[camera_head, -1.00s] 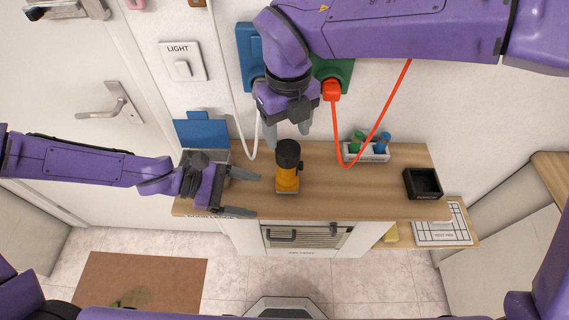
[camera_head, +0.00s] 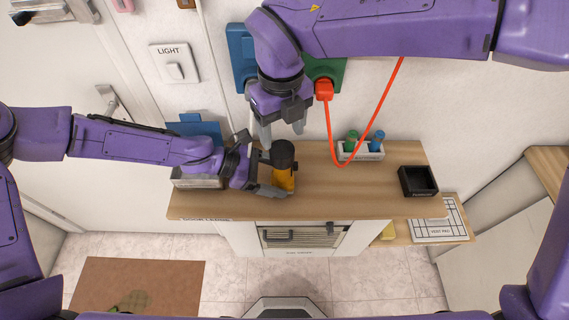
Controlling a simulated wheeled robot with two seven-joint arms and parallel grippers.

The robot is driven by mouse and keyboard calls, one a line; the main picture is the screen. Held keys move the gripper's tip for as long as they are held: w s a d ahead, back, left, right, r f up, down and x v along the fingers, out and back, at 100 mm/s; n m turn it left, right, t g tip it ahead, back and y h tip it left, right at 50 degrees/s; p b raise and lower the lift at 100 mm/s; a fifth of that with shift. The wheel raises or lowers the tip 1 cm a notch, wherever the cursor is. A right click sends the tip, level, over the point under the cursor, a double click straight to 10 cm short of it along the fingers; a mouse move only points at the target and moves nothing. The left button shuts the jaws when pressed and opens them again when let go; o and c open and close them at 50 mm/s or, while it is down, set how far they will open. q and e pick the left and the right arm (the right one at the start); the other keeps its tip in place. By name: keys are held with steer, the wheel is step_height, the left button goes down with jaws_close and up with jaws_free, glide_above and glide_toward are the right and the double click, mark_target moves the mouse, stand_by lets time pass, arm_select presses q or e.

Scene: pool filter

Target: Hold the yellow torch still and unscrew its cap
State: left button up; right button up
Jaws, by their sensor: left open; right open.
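The yellow torch (camera_head: 284,180) stands upright on the wooden counter, with its black cap (camera_head: 283,154) on top. My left gripper (camera_head: 271,172) is at the torch from the left, low down, with its open fingers around or beside the yellow body; contact cannot be told. My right gripper (camera_head: 282,132) points down just above and behind the cap. Its fingers are spread and empty, apart from the cap as far as I can see.
A small holder (camera_head: 360,152) with green and blue cylinders stands to the right of the torch. A black open box (camera_head: 418,181) sits at the counter's right end. A red cable (camera_head: 333,140) hangs from the green socket.

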arm_select(q)
steer(key=shift+d+f, duration=0.2)
steer(key=shift+d, duration=0.15)
steer(key=c, duration=0.9)
steer(key=shift+c, duration=0.2)
